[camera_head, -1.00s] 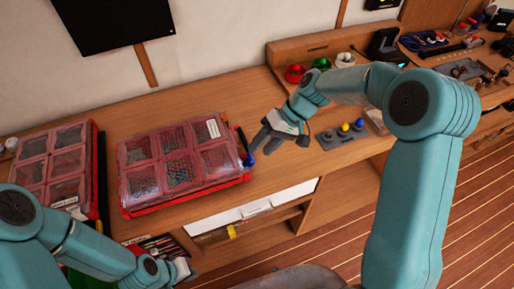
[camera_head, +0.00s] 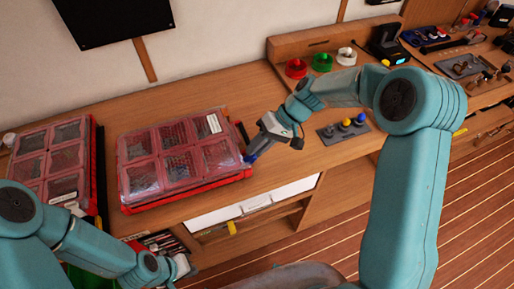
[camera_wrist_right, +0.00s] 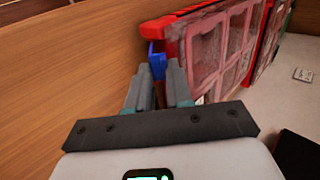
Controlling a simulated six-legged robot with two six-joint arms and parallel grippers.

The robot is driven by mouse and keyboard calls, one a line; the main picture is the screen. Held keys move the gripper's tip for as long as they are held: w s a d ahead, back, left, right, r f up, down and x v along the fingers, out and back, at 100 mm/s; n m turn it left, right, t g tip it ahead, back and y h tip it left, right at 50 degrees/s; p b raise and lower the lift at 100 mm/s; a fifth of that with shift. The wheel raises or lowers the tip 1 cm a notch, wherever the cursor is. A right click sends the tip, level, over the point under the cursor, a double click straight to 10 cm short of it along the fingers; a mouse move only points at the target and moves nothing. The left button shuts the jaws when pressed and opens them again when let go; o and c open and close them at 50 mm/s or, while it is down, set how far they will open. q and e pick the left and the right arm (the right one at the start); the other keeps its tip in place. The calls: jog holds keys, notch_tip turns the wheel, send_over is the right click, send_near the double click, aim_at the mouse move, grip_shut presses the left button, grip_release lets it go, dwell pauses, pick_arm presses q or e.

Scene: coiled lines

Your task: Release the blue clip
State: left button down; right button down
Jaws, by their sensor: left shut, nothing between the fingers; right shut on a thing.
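The blue clip (camera_head: 250,158) is at the right side of the middle red case (camera_head: 215,188), near its front corner. My right gripper (camera_head: 255,151) is shut on it. In the right wrist view the blue clip (camera_wrist_right: 157,64) shows at the tips of the fingers (camera_wrist_right: 160,82), beside the red edge of the case (camera_wrist_right: 172,45). The fingers hide part of the clip, and I cannot tell whether it is still latched. The case's clear lid lies closed over several compartments. My left gripper (camera_head: 184,267) is shut and empty, low at the front left, away from the case.
A second red case (camera_head: 50,165) stands at the left. A grey tray with yellow and blue knobs (camera_head: 343,128) lies right of my right gripper. Red, green and white rings (camera_head: 321,62) sit at the back. An open shelf (camera_head: 255,222) is below the counter.

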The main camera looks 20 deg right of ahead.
jog(key=f+y+b, duration=0.1)
jog(key=b, duration=0.1)
jog(key=d+f+y+b, duration=0.1)
jog(key=b, duration=0.2)
jog(key=shift+w+d+f+y, duration=0.1)
jog(key=shift+d+y, duration=0.05)
jog(key=shift+y, duration=0.15)
jog(key=shift+d+y+b, duration=0.1)
jog(key=shift+y+b, duration=0.4)
jog(key=shift+b, duration=0.05)
jog(key=shift+r, duration=0.3)
jog(key=c, duration=1)
grip_release()
jog(key=shift+d+r, duration=0.1)
jog(key=shift+d, duration=0.25)
jog(key=b+v, duration=0.1)
jog(key=v, duration=1.4)
jog(key=shift+d+r, duration=0.1)
jog(key=shift+d, duration=0.2)
